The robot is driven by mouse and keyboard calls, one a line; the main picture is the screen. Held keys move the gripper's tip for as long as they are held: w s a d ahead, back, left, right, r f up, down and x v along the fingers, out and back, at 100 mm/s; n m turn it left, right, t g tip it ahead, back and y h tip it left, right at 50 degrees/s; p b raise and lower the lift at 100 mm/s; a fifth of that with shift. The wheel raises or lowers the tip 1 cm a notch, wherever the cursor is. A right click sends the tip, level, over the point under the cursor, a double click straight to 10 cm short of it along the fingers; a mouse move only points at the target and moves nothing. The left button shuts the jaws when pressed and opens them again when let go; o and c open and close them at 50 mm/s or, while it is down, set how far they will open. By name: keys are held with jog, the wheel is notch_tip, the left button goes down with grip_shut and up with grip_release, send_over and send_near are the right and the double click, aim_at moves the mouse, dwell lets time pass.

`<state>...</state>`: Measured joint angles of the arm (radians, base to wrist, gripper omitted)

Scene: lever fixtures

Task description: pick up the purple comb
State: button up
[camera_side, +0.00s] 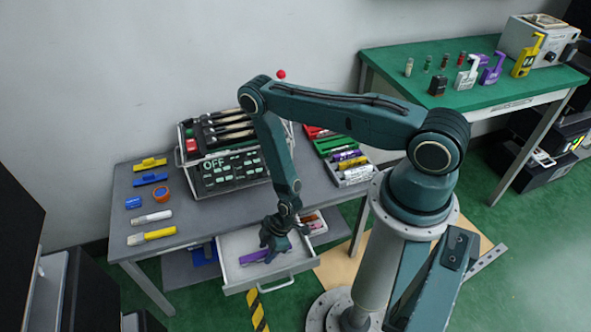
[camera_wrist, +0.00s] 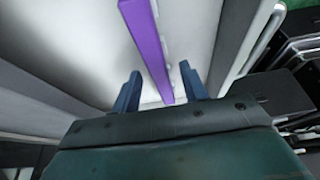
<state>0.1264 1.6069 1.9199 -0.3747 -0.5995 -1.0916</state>
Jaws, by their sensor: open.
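The purple comb (camera_side: 253,257) lies in the open white drawer (camera_side: 233,244) under the grey table. In the wrist view the comb (camera_wrist: 145,40) is a long purple bar running from the top edge down between my two blue fingers. My gripper (camera_side: 271,247) reaches down into the drawer over the comb's right end. In the wrist view my gripper (camera_wrist: 157,82) is open, with one finger on each side of the comb and a gap to each. The comb's near end is partly hidden by my gripper body.
The drawer's front wall and handle (camera_side: 271,287) stand close to my gripper. Red and white items (camera_side: 314,224) lie at the drawer's right. On the table are a control panel with levers (camera_side: 222,150), a tray of coloured items (camera_side: 345,158) and loose markers (camera_side: 152,236).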

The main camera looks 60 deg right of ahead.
aim_at(267, 251)
jog(key=shift+c, duration=0.4)
grip_shut()
jog(key=shift+r, duration=0.2)
notch_tip(267, 251, up, 20)
jog(key=shift+f, duration=0.2)
dwell(0.4)
dwell(0.5)
